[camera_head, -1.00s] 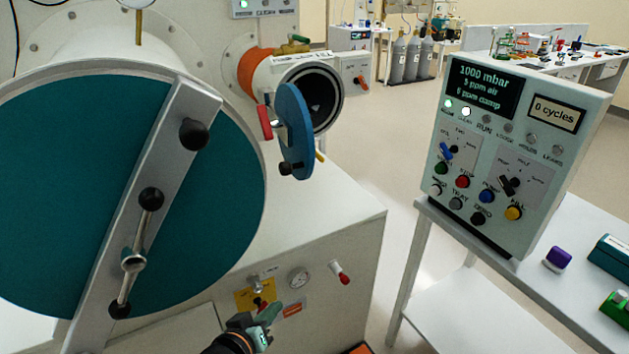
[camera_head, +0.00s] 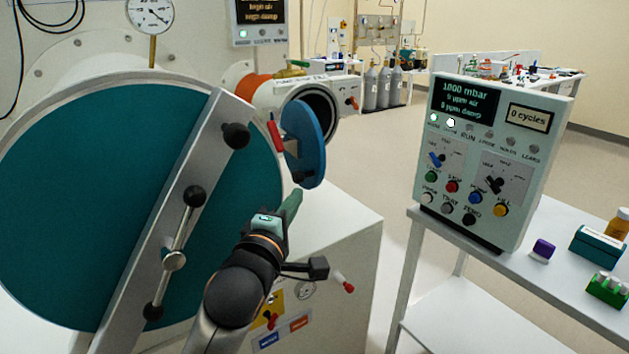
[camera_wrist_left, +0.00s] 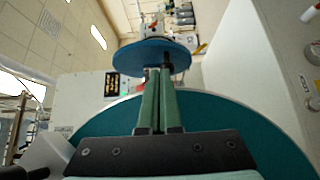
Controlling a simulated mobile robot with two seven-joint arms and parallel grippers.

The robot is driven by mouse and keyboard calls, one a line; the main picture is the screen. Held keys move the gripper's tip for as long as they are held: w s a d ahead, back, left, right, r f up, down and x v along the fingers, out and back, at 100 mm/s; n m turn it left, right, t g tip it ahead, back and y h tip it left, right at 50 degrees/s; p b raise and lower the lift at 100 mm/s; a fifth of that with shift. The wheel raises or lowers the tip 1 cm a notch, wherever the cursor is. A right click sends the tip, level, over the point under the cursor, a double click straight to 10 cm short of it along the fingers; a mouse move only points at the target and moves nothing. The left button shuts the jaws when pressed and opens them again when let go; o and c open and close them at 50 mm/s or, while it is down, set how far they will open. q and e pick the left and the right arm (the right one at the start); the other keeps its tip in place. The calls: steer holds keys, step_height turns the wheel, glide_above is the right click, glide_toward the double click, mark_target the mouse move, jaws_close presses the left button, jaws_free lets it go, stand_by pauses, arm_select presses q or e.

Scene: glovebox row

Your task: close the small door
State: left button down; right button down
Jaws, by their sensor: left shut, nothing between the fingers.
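The small door (camera_head: 309,145) is a blue disc with a red handle (camera_head: 275,132). It stands open, swung out in front of the small round port (camera_head: 322,104), whose dark mouth shows behind it. My left gripper (camera_head: 293,203) is shut and empty, just below the small door in the head view. In the left wrist view its green fingers (camera_wrist_left: 158,100) lie together and point toward the small door (camera_wrist_left: 150,54); I cannot tell whether they touch it. My right gripper is not in view.
The large teal door (camera_head: 90,200) with its metal bar (camera_head: 175,215) is close on the left of my arm. A control panel (camera_head: 490,160) stands on a white table (camera_head: 440,228) at the right. Open floor lies between.

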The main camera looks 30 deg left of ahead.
mark_target(315, 169)
arm_select(q)
steer(key=p+x, duration=0.1)
steer(key=x, duration=0.8)
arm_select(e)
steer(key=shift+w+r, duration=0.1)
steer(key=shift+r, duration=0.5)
